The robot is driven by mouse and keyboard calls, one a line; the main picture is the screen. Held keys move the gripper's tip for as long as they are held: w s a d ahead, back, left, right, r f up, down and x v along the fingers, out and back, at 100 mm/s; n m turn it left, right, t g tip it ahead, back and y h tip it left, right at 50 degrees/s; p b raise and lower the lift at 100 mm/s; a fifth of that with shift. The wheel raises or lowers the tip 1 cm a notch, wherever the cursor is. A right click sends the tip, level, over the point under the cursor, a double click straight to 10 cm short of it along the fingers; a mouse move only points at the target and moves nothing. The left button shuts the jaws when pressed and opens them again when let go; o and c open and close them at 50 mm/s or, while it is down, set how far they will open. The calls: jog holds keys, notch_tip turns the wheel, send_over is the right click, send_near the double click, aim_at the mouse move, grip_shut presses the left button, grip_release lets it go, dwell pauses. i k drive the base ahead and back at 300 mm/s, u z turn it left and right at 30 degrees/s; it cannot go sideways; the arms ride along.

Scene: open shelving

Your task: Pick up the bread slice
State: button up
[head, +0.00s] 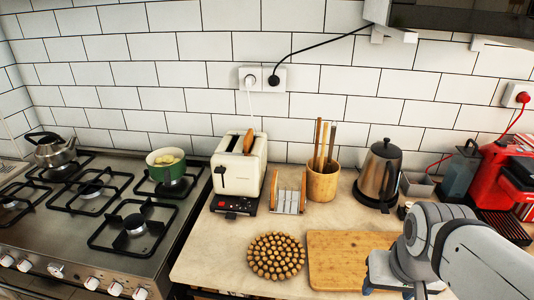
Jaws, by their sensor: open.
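The bread slice (249,141) is brown and stands upright in the top of the cream toaster (238,175), with only its upper part showing. The rest of it is hidden inside the slot. My gripper (398,288) is at the lower right of the head view, over the right part of the wooden cutting board (335,262). It is open, well to the right of the toaster and nearer the front of the counter. No bread is seen in it, and the arm hides part of it.
A rack (289,195), a utensil holder (322,183) and a kettle (377,178) stand right of the toaster. A round trivet (276,257) lies in front. A stove with a green pot (166,166) is left; a red coffee machine (507,175) is right.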

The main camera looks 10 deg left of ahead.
aim_at(248, 141)
jog(key=z, duration=2.05)
jog(key=k, duration=1.4)
jog(key=u, duration=2)
jog(key=i, duration=1)
jog(key=u, duration=0.05)
